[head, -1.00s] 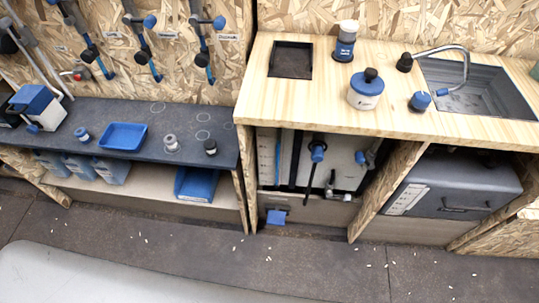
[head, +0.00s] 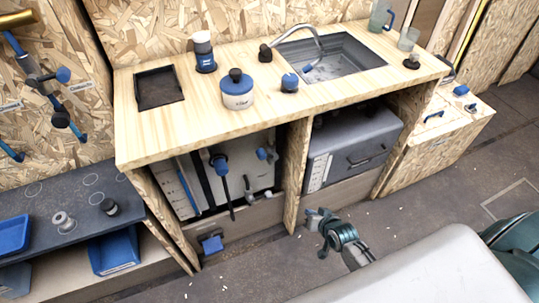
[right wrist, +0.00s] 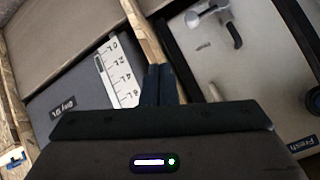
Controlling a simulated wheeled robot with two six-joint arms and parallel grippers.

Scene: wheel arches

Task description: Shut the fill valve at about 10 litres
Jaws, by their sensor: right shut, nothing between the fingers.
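The pale fresh tank (head: 242,178) stands in the left bay under the counter, and its "Fresh" label (right wrist: 306,139) shows in the right wrist view. A scale with a blue strip (head: 188,191) is at its left side; its reading is too small to tell. A blue-and-black handle (head: 219,166) with a long black stem and a second blue handle (head: 265,154) are at the tank's front. I cannot tell which is the fill valve. My right gripper (head: 313,216) is shut and empty, in front of the bays and apart from the handles. My left gripper is out of view.
A grey tank (head: 352,143) with a white scale fills the right bay; a wooden divider (head: 296,175) separates the bays. The counter (head: 190,122) above holds a sink (head: 332,60), a lidded pot (head: 237,92) and a shaker (head: 204,54). A blue tray (head: 112,251) stands lower left.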

